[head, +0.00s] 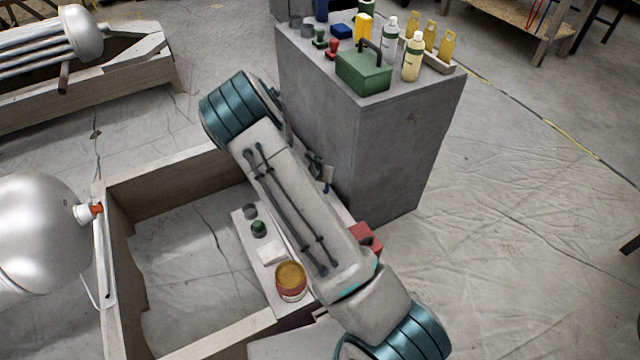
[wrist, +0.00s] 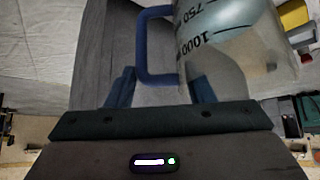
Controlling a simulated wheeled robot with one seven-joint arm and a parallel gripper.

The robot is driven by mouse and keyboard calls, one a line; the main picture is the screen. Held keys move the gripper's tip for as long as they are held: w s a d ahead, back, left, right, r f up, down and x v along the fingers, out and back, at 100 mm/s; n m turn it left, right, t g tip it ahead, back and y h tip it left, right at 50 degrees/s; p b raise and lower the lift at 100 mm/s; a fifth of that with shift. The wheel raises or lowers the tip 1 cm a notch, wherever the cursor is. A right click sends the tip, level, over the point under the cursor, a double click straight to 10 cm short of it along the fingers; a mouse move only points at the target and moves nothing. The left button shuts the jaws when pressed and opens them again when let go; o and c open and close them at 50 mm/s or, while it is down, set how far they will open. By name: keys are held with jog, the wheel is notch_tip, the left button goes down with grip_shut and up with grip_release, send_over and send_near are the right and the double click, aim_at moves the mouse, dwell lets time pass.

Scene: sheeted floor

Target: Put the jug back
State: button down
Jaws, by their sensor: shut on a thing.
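The jug (wrist: 228,45) is translucent, with dark volume marks and a blue handle (wrist: 143,40). It fills the upper right of the wrist view, close to the camera, and its top is cut off. My gripper (wrist: 162,88) is shut on the jug at the blue handle, which lies between the two dark fingers. In the head view my arm covers the gripper, and I cannot make out the jug there.
A low board beside my arm holds a round tin (head: 291,280). A wooden frame (head: 180,178) lies left.

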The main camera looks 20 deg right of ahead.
jog(key=shift+f+b, duration=0.5)
jog(key=shift+f, duration=1.35)
jog(key=shift+f, duration=0.15)
jog(key=c, duration=0.7)
grip_release()
jog(key=shift+o, duration=0.2)
